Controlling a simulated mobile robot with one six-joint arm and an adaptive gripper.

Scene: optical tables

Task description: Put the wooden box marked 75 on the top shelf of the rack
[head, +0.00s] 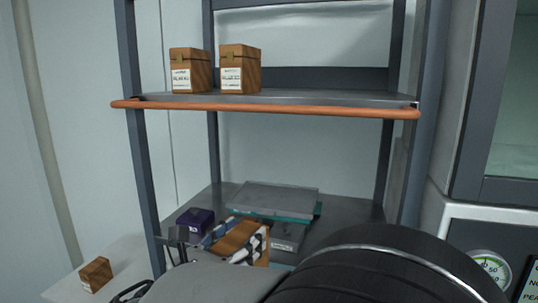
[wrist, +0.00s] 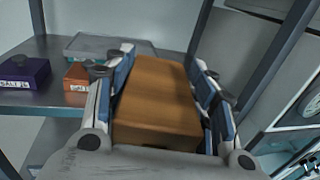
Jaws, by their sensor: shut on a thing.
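My gripper (head: 230,243) is shut on a wooden box (head: 241,236), which also shows between the two blue-and-white fingers in the wrist view (wrist: 158,100). The top shelf has an orange front rail. Two wooden boxes with white labels, one at the left (head: 190,72) and one beside it (head: 240,70), stand upright there, with unreadable numbers.
The top shelf is clear right of the two boxes. The lower shelf holds a purple box (head: 194,223), a flat grey-and-teal case (head: 268,200) and a grey box (head: 288,238). Another wooden box (head: 96,274) lies on a pale surface at lower left. Dark posts (head: 140,165) frame the rack.

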